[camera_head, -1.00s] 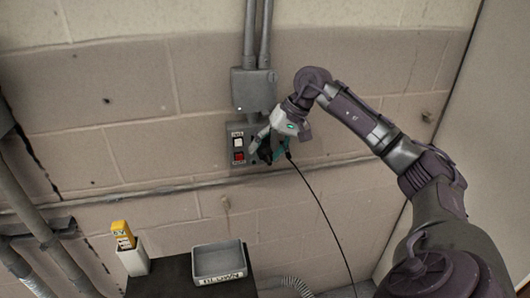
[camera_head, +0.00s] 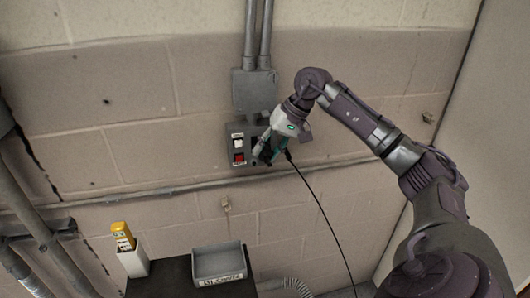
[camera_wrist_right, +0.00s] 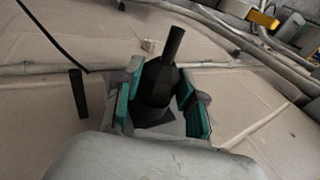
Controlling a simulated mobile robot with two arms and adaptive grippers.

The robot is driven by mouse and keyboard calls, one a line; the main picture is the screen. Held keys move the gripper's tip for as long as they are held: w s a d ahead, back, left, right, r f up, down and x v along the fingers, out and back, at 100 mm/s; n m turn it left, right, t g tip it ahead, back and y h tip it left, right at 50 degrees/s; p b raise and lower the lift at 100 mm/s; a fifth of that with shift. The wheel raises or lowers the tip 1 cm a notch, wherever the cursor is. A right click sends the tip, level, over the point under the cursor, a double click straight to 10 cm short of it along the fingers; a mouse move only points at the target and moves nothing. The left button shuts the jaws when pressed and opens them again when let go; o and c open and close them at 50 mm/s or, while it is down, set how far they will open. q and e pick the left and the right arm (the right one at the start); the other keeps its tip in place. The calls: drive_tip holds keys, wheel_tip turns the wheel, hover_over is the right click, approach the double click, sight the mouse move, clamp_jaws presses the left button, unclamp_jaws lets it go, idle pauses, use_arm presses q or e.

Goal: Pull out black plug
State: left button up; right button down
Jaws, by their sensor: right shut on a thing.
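My right gripper (camera_head: 268,153) is at the right side of the grey switch box (camera_head: 238,130) on the block wall. It is shut on the black plug, which is mostly hidden by the fingers in the head view. In the right wrist view the black plug (camera_wrist_right: 158,82) stands between the green-padded fingers of the gripper (camera_wrist_right: 160,100). I cannot tell whether the plug is still seated in a socket. A black cable (camera_head: 322,212) hangs from the gripper area down to the lower right. My left gripper is not in view.
The box has a white switch (camera_head: 238,143) and a red switch (camera_head: 239,157). A horizontal pipe (camera_head: 150,192) runs along the wall below. Lower down are a grey tray (camera_head: 219,277) and a white holder (camera_head: 134,264) with a yellow device (camera_head: 122,235).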

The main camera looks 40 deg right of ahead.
sight(271, 165)
drive_tip(key=shift+s+f, duration=0.15)
drive_tip(key=shift+s+a+b, duration=0.35)
drive_tip(key=shift+s+b, duration=0.15)
drive_tip(key=shift+b, duration=0.15)
drive_tip(key=shift+s, duration=0.15)
drive_tip(key=shift+s+a+r+b, duration=0.2)
drive_tip(key=shift+s+a+b, duration=0.25)
drive_tip(key=shift+s+b, duration=0.4)
drive_tip(key=shift+w, duration=0.15)
drive_tip(key=shift+s+a+f+b, duration=0.3)
drive_tip(key=shift+s+b, duration=0.35)
drive_tip(key=shift+b, duration=0.6)
drive_tip(key=shift+s+a+r+b, duration=0.15)
drive_tip(key=shift+s+a+b, duration=0.3)
drive_tip(key=shift+s+b, duration=0.35)
drive_tip(key=shift+s+a+r+b, duration=0.15)
drive_tip(key=shift+s+a+b, duration=0.3)
drive_tip(key=shift+s+b, duration=0.35)
